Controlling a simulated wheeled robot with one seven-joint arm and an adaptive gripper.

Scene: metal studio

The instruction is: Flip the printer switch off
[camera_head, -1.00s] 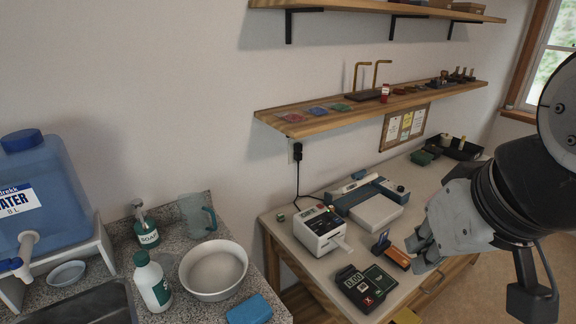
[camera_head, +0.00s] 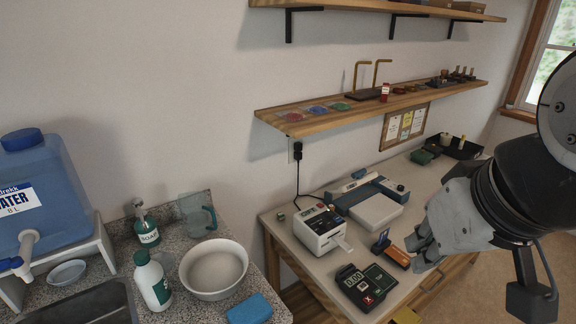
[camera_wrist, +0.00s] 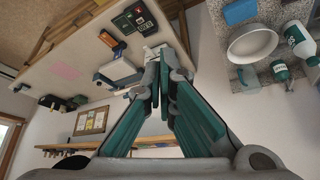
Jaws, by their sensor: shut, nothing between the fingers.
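The printer (camera_head: 321,231) is a small white box with a dark top panel and a paper slip at its front. It stands at the left end of the white worktop, and a black cable runs from it to a wall plug. I cannot make out its switch. My gripper (camera_head: 424,250) hangs over the worktop to the right of the printer, clear of it. In the wrist view, the green fingers of my gripper (camera_wrist: 160,92) are shut and empty. They cover part of the worktop there, including most of the printer.
A payment terminal (camera_head: 356,286), an orange-and-black block (camera_head: 397,257) and a flat white device (camera_head: 376,212) lie around the printer on the worktop (camera_head: 325,266). A wooden shelf (camera_head: 300,124) runs above. A granite counter with a bowl (camera_head: 214,292) and bottles stands at left.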

